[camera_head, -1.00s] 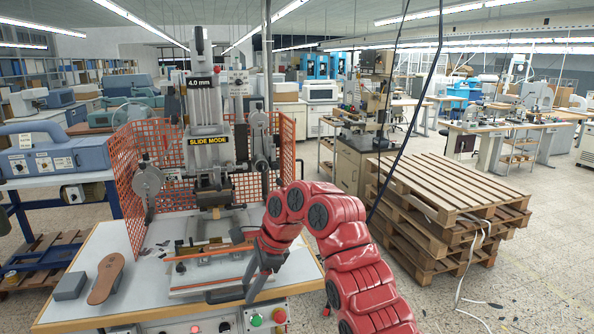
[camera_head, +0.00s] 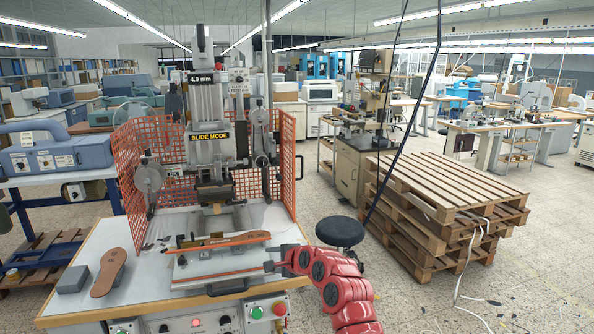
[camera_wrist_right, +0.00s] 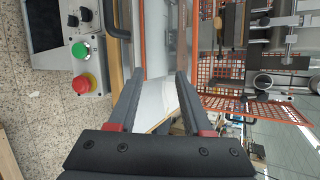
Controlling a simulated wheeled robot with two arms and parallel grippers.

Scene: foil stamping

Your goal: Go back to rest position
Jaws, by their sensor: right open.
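My right gripper (camera_head: 279,257) is at the front right edge of the press table, beside the stamping machine (camera_head: 210,135). In the right wrist view the gripper (camera_wrist_right: 160,92) has its two fingers apart, with nothing between them but the white table surface behind. A brown sole-shaped piece (camera_head: 225,241) lies on the machine's fixture below the press head. Another brown sole (camera_head: 108,272) lies on the table at the left, next to a dark grey block (camera_head: 73,279). My left gripper is not in view.
An orange mesh guard (camera_head: 282,160) surrounds the machine. Green and red buttons show on the table's front, including a green one (camera_head: 257,312); a red button (camera_wrist_right: 81,85) is near the gripper in the wrist view. A black stool (camera_head: 341,232) and stacked pallets (camera_head: 440,205) stand right.

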